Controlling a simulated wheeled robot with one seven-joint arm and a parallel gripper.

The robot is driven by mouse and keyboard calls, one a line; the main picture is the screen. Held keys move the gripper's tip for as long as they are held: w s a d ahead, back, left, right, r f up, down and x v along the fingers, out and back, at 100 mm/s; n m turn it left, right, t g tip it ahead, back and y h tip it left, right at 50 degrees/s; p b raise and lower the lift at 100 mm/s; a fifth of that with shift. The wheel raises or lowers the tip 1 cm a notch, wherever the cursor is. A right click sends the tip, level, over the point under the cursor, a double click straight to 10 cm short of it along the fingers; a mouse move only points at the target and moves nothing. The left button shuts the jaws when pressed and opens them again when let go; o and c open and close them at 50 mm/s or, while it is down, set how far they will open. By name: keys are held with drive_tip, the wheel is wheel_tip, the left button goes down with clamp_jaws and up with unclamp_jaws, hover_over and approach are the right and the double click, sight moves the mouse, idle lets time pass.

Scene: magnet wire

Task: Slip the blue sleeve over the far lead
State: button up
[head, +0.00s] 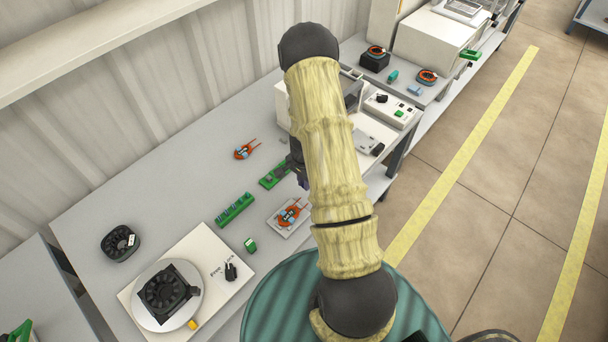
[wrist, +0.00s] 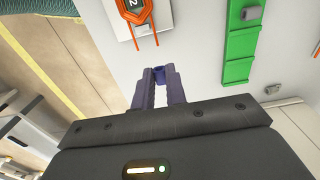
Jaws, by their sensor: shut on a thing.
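My gripper (wrist: 158,85) is shut on a small dark blue sleeve (wrist: 158,73), held between its fingertips. An orange wire-wound coil (wrist: 136,8) on a pale block has two straight copper-coloured leads that point toward my gripper in the wrist view. The sleeve appears apart from both lead ends, with a visible gap. In the head view, this coil seems to be the one (head: 290,213) on the white block near the bench front. My arm hides most of the gripper there; a purple bit of it (head: 304,184) shows. I cannot tell which lead is the far one.
A green board (wrist: 240,50) with a grey part on it lies right of the coil in the wrist view. The head view shows another orange coil (head: 245,150), a green strip (head: 235,210), a small green block (head: 250,245) and a black fan (head: 167,288) on a round plate.

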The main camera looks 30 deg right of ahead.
sight(298, 201)
drive_tip(key=shift+f, duration=0.15)
drive_tip(key=shift+f+b, duration=1.85)
drive_tip(key=shift+f, duration=0.6)
drive_tip(key=shift+a+f, duration=0.1)
drive_tip(key=shift+f, duration=0.05)
drive_tip(key=shift+s+a, duration=0.25)
drive_tip(key=shift+a, duration=0.5)
drive_tip(key=shift+s+a, duration=0.25)
drive_tip(key=shift+a, duration=0.45)
idle(1.0)
drive_tip(key=o, duration=0.8)
drive_tip(key=shift+o, duration=0.2)
drive_tip(key=shift+r+p, duration=1.85)
drive_tip(key=shift+r, duration=0.7)
